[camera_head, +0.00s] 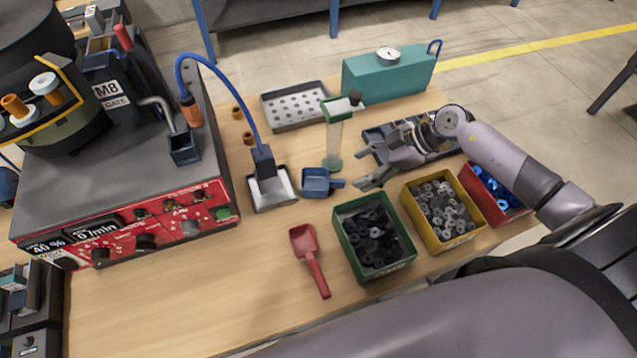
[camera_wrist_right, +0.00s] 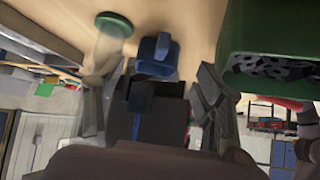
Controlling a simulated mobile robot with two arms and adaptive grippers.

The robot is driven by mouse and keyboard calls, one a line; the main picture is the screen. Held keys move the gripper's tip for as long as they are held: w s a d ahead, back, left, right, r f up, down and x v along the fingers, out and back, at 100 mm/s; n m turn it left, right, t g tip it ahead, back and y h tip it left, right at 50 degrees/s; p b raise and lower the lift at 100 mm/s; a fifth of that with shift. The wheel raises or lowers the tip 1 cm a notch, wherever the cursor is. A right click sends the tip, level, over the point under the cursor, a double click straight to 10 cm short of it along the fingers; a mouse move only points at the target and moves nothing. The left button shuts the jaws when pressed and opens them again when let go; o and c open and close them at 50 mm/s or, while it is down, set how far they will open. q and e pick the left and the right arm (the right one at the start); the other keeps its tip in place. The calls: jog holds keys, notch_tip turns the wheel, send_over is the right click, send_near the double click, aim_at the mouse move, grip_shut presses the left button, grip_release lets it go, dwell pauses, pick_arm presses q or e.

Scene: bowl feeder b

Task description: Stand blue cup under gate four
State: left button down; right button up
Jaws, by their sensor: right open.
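The blue cup (camera_head: 316,182) is a small square scoop-like cup on the wooden table, with its handle pointing right. My right gripper (camera_head: 362,169) is open just right of the cup, its fingers pointing at the handle and apart from it. In the right wrist view, the cup (camera_wrist_right: 157,55) shows ahead between the open fingers (camera_wrist_right: 152,95). A sign marked M8 GATE (camera_head: 112,95) is on the feeder at the left. Below it, a bent grey spout ends above a dark blue square box (camera_head: 185,147). No gate marked four is readable. My left gripper is out of view.
A clear tube with green ends (camera_head: 333,140) stands behind the cup. A metal plate with a blue-cabled device (camera_head: 270,190) is left of it. Green (camera_head: 372,235), yellow (camera_head: 441,210) and red (camera_head: 495,192) bins stand right. A red scoop (camera_head: 310,258) lies in front.

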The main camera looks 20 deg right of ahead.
aim_at(338, 180)
jog(key=x, duration=0.2)
jog(key=shift+w+a+f, duration=0.15)
jog(key=shift+a+f, duration=0.1)
jog(key=shift+p+x, duration=0.5)
jog(key=shift+x, duration=2.15)
jog(key=shift+a+r, duration=0.1)
jog(key=shift+r, duration=0.05)
jog(key=shift+c, duration=0.5)
jog(key=c, duration=1.2)
jog(key=shift+r, duration=0.1)
